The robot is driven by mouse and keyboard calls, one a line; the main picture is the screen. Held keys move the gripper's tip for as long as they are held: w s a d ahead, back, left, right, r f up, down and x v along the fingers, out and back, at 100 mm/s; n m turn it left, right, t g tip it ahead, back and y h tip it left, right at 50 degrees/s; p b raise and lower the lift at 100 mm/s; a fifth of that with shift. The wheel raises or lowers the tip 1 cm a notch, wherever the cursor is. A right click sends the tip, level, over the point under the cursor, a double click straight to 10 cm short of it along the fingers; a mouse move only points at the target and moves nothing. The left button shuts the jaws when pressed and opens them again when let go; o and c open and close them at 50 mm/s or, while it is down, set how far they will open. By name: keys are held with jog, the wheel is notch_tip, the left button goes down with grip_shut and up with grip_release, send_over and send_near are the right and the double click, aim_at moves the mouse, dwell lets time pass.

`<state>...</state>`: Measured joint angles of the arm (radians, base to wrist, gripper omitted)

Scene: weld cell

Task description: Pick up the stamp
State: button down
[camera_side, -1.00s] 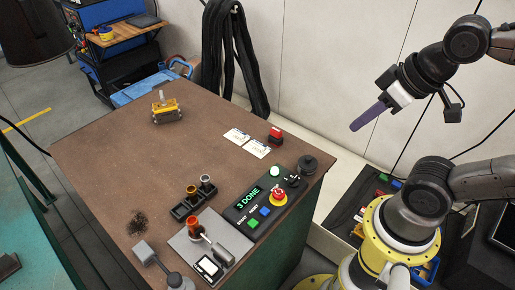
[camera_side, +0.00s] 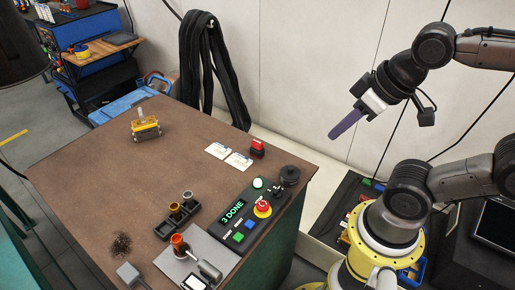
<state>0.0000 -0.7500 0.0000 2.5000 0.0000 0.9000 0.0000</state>
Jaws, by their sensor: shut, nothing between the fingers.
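A small red block with a dark base (camera_side: 258,149), which looks like the stamp, stands upright on the brown table (camera_side: 95,170) near its back right edge. It is beside two white printed cards (camera_side: 228,156). My gripper (camera_side: 333,136) has long purple fingers that are shut and empty. It hangs in the air to the right of the red block, clearly apart from it, pointing down and left.
A control box (camera_side: 240,222) with a red knob and a "3 DONE" display sits at the right front. A dark holder (camera_side: 178,220), a grey plate (camera_side: 165,262) and a yellow device (camera_side: 146,129) also stand on the table. The table's left middle is clear.

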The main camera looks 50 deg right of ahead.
jog(key=c, duration=1.5)
grip_release()
jog(key=shift+c, duration=0.2)
jog(key=o, duration=1.4)
